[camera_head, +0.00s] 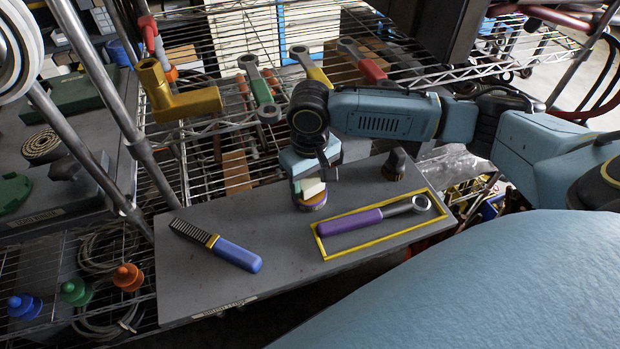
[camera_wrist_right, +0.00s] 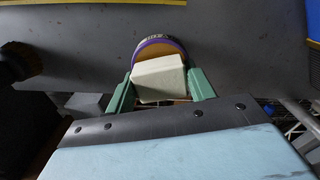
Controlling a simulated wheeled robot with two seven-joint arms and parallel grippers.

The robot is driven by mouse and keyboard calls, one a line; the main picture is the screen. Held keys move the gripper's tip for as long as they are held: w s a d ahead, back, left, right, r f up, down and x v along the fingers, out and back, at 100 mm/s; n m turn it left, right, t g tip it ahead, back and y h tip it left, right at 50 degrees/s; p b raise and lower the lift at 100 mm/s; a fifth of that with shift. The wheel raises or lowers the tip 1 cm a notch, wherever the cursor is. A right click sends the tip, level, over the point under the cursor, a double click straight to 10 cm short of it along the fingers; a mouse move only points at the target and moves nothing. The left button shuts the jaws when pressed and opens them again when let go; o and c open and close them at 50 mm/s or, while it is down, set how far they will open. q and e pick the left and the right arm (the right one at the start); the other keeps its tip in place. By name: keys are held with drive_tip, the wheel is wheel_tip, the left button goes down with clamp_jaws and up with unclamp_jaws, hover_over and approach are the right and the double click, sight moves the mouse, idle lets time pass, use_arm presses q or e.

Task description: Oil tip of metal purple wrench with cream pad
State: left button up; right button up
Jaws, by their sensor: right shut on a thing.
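The purple wrench (camera_head: 350,221) lies flat inside a yellow outlined rectangle on the grey bench, with its metal ring tip (camera_head: 421,203) at the right end. My right gripper (camera_head: 310,186) points down over the bench, left of the wrench. It is shut on the cream pad (camera_head: 313,188), which also shows between the green fingers in the right wrist view (camera_wrist_right: 158,80). A round purple-rimmed tin with an orange-tan top (camera_wrist_right: 165,50) is right at the pad; it also shows in the head view (camera_head: 313,204). I cannot tell whether they touch. My left gripper is not in view.
A blue-handled file or brush (camera_head: 216,244) lies at the bench's left. A dark round brush (camera_head: 395,164) stands at the back right. Wire shelves behind hold several coloured wrenches and a yellow pipe piece (camera_head: 178,96). The bench between the blue handle and yellow outline is clear.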

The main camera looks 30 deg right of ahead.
drive_tip(key=shift+f, duration=0.25)
drive_tip(key=o, duration=0.9)
drive_tip(key=c, duration=0.3)
drive_tip(key=shift+p, duration=0.3)
drive_tip(key=shift+r+p, duration=0.2)
drive_tip(key=shift+p, duration=0.5)
drive_tip(key=shift+c, duration=0.2)
